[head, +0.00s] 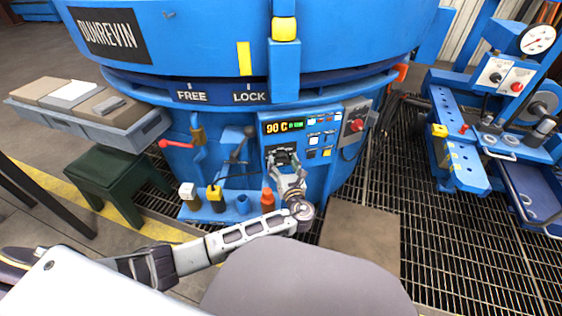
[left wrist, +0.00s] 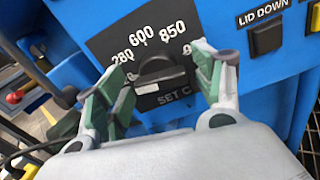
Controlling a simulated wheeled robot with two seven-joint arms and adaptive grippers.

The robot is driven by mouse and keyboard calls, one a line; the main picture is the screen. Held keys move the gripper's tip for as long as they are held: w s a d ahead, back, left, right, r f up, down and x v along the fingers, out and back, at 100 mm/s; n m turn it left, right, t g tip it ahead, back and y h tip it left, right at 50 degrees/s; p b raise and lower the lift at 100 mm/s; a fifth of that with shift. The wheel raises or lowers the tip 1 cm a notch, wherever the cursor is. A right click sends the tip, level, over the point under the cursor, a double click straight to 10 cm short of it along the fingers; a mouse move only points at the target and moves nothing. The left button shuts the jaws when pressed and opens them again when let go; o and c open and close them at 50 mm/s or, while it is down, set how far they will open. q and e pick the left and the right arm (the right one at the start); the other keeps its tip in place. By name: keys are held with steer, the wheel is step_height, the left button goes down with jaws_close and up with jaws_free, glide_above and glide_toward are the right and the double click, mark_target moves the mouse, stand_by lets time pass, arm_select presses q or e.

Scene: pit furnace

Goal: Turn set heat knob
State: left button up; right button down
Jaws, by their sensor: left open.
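The set heat knob (left wrist: 158,72) is black and sits on a dark dial plate (left wrist: 105,42) marked 280, 600, 850 and "SET C" in the left wrist view. A pale strip shows on the knob's lower front. My left gripper (left wrist: 160,68) is open, with one green-padded finger on each side of the knob. I cannot tell whether either pad touches it. In the head view my left gripper (head: 284,160) is at the blue control panel, below the display (head: 284,127) reading "90 C", and mostly hides the knob. My right gripper is not in view.
A "LID DOWN" button (left wrist: 266,38) is right of the dial. A red knob (head: 356,125) is on a grey box to the right. Bottles, including an orange one (head: 267,200), stand on a low blue shelf left of my gripper. A blue bench (head: 457,140) stands far right.

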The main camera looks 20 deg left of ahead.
arm_select(q)
steer(key=shift+c, duration=1)
steer(key=c, duration=0.8)
steer(key=shift+r, duration=0.1)
